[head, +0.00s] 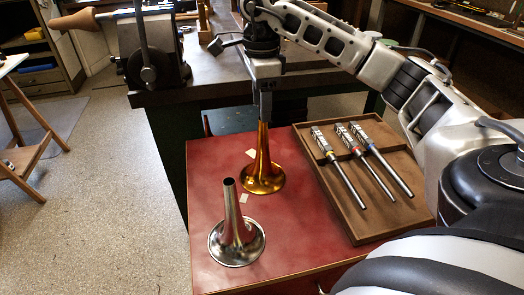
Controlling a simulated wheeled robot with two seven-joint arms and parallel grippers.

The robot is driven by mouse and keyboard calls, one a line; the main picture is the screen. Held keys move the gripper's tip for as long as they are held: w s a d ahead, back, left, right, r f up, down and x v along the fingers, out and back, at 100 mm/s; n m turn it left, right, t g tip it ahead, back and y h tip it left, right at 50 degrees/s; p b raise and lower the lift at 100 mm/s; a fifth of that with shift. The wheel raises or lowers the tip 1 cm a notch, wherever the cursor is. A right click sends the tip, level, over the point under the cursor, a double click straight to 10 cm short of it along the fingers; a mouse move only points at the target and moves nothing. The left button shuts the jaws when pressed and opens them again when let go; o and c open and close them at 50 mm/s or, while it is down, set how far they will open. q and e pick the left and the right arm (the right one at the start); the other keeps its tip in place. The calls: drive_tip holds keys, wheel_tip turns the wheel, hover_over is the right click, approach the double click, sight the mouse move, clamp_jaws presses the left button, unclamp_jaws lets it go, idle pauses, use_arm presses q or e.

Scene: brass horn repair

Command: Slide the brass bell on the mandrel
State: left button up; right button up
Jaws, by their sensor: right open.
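The brass bell (263,172) is golden and stands upright on its flared end on the red tabletop, its narrow end up. My right gripper (265,113) points down right at the bell's narrow top and is open; its fingers hide the top end, and I cannot tell whether they touch it. My left gripper is not in view.
A silver bell (239,238) stands flare down at the front left of the red tabletop (215,190). A wooden tray (378,215) with several metal tools lies to the right. The dark workbench (215,75) is behind.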

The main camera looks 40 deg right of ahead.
sight(263, 134)
drive_tip(key=shift+d+f, duration=0.15)
drive_tip(key=shift+f, duration=2.25)
drive_tip(key=shift+d+f, duration=0.1)
drive_tip(key=shift+f, duration=2.25)
drive_tip(key=shift+w, duration=0.1)
clamp_jaws()
